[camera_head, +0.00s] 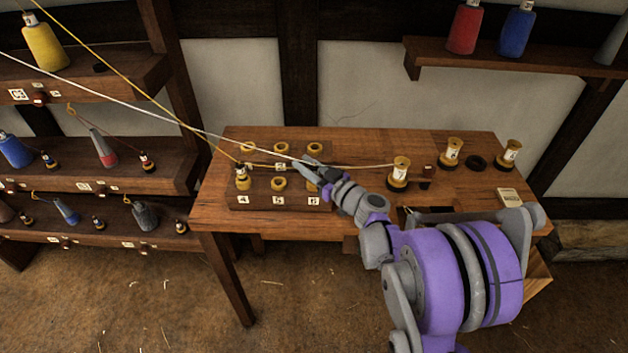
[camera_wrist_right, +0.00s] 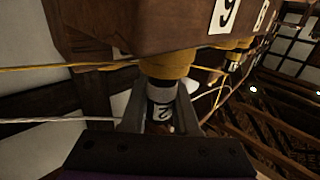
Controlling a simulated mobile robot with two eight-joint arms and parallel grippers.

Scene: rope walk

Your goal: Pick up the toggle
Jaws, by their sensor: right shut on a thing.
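A toggle (camera_wrist_right: 162,108) with a white label marked 2 sits between the fingers of my right gripper (camera_wrist_right: 160,118), which is shut on it. It lines up with a yellow collar (camera_wrist_right: 168,65) of the wooden block; I cannot tell whether it is inside it. In the head view my right gripper (camera_head: 308,168) is at the block's right end and hides the toggle. The pale cord (camera_head: 150,98) runs from the upper left to this gripper. A second toggle (camera_head: 241,173) stands at the block's left end, by the yellow cord (camera_head: 150,97). My left gripper is not in view.
The block (camera_head: 262,201) with several yellow collars stands on the wooden table (camera_head: 350,145). Spools (camera_head: 400,172) stand to its right, near a dark ring (camera_head: 476,163) and a pale card (camera_head: 509,197). Shelves with bobbins (camera_head: 104,148) stand at the left.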

